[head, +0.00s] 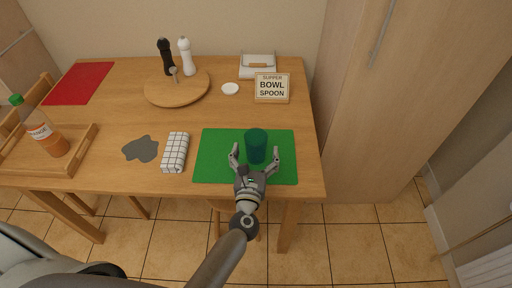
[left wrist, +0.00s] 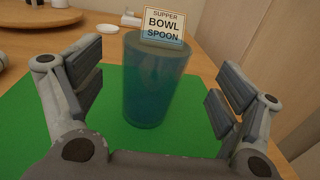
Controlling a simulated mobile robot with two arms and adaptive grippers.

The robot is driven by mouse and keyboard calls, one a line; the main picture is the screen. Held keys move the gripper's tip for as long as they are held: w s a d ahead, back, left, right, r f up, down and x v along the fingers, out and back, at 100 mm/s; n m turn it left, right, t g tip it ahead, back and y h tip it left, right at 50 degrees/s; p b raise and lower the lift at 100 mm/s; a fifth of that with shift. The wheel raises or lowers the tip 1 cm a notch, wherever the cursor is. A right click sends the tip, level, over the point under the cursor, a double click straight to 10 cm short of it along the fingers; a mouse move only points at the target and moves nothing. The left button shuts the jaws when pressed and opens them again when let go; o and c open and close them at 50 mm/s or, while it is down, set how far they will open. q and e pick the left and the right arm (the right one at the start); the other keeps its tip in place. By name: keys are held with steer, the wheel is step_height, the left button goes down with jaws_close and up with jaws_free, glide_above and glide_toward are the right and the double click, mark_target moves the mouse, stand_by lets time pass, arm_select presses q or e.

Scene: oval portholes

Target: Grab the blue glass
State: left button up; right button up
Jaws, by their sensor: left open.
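The blue glass (head: 255,146) stands upright on a green placemat (head: 215,158) at the right front of the wooden table. It looks teal in the head view and bluer in the left wrist view (left wrist: 154,85). My left gripper (head: 256,156) is open, with one finger on each side of the glass. In the left wrist view the fingers (left wrist: 160,92) stand apart from the glass, with a gap on both sides. My right gripper is not in view.
Behind the glass stands a "SUPPER BOWL SPOON" sign (head: 272,88), with a small white dish (head: 230,88) beside it. A checked cloth (head: 175,152) and a grey spill (head: 141,149) lie left of the placemat. A wooden tray (head: 82,150) holds a bottle (head: 47,136).

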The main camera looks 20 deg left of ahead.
mark_target(257, 130)
arm_select(q)
steer(key=shift+w+a+r, duration=0.1)
steer(key=shift+w+r, duration=0.15)
steer(key=shift+w, duration=0.1)
steer(key=w, duration=0.1)
steer(key=w+p, duration=0.1)
steer(key=w+a, duration=0.1)
steer(key=shift+w+r+p, duration=0.1)
steer(key=shift+r+p, duration=0.2)
steer(key=shift+p, duration=0.05)
steer(key=shift+w+a+f, duration=0.15)
steer(key=shift+w, duration=0.45)
steer(key=c, duration=1.5)
steer(key=shift+c, duration=0.5)
